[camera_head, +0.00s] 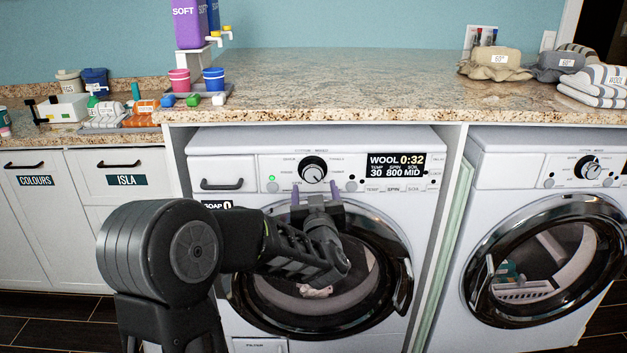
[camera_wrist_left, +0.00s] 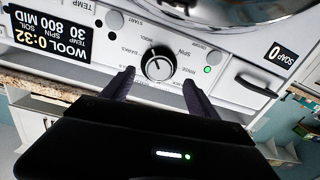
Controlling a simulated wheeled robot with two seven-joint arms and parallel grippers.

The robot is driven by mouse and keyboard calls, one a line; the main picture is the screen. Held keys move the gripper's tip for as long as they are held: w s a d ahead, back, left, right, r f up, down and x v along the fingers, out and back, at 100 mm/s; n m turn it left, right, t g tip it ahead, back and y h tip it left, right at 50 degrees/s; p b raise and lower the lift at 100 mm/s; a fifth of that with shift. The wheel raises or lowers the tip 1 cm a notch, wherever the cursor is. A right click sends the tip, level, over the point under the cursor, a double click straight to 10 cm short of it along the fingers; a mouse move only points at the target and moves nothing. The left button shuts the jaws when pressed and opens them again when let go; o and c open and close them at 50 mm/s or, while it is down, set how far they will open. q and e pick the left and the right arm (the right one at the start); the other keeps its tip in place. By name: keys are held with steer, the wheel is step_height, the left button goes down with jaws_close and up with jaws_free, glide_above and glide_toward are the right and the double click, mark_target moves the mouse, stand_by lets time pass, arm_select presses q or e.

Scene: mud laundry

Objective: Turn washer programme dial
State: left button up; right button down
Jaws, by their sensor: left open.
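The washer programme dial (camera_head: 312,169) is a round black and silver knob on the white front panel of the left washer (camera_head: 222,143). The washer display (camera_head: 396,165) reads WOOL 0:32, temp 30, spin 800, soil MID. My left gripper (camera_head: 317,190) is open and empty, its purple-grey fingers pointing up just below the dial. In the left wrist view the dial (camera_wrist_left: 158,64) appears upside down, ahead of and between the two spread fingertips (camera_wrist_left: 158,78), apart from both. A green light (camera_wrist_left: 208,69) glows on the panel. My right gripper is not in view.
The granite counter (camera_head: 350,85) overhangs above the panel. The left washer's round door (camera_head: 395,262) is below, partly hidden by my left arm. A second washer (camera_head: 510,160) stands to the right. Cups (camera_head: 214,79), bottles and folded cloths (camera_head: 495,62) sit on the counter.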

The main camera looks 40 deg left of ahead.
mark_target(313, 177)
arm_select(q)
steer(key=x, duration=0.5)
steer(key=shift+w+a, duration=0.2)
steer(key=shift+w, duration=0.1)
steer(key=shift+c, duration=0.4)
steer(key=c, duration=1.3)
steer(key=shift+f, duration=0.1)
